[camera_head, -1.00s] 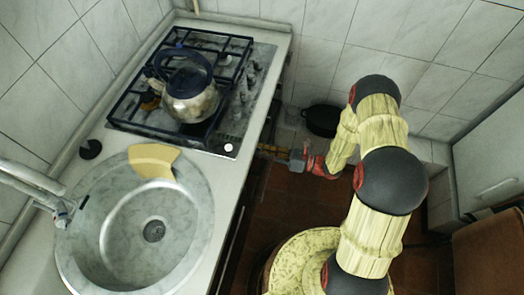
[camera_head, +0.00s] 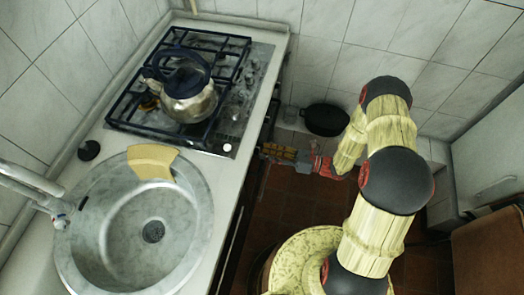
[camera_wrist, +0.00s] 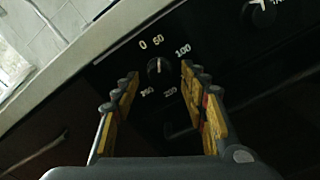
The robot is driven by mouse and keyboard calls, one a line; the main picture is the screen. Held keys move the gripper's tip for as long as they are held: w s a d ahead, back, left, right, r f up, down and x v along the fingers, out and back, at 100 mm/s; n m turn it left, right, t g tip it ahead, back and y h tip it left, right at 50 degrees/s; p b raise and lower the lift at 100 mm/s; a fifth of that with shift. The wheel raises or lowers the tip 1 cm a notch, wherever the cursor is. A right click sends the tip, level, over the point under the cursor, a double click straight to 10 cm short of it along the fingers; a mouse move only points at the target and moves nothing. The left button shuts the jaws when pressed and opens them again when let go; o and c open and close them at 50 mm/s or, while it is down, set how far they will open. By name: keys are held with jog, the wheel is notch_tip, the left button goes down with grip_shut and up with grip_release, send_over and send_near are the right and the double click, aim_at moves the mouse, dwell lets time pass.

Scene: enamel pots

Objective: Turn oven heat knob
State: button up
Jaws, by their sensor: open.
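The oven heat knob (camera_wrist: 158,70) is a small dark round knob with a pale pointer mark, on the black oven panel in the wrist view. White numbers such as 0, 50 and 100 ring it. My gripper (camera_wrist: 160,76) is open, with one yellow-faced finger to the left of the knob and one to the right. The knob shows between the fingertips, with dark gaps on both sides; I cannot tell the depth left between them. In the head view my gripper (camera_head: 268,150) is beside the counter's front edge, and the knob is hidden there.
A second knob (camera_wrist: 262,12) sits on the panel at upper right. Above the oven is the gas hob (camera_head: 215,135) with a metal kettle (camera_head: 188,95). A round sink (camera_head: 110,235) is at left. A black pan (camera_head: 325,119) stands by the back wall.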

jog(key=v, duration=0.9)
dwell(0.3)
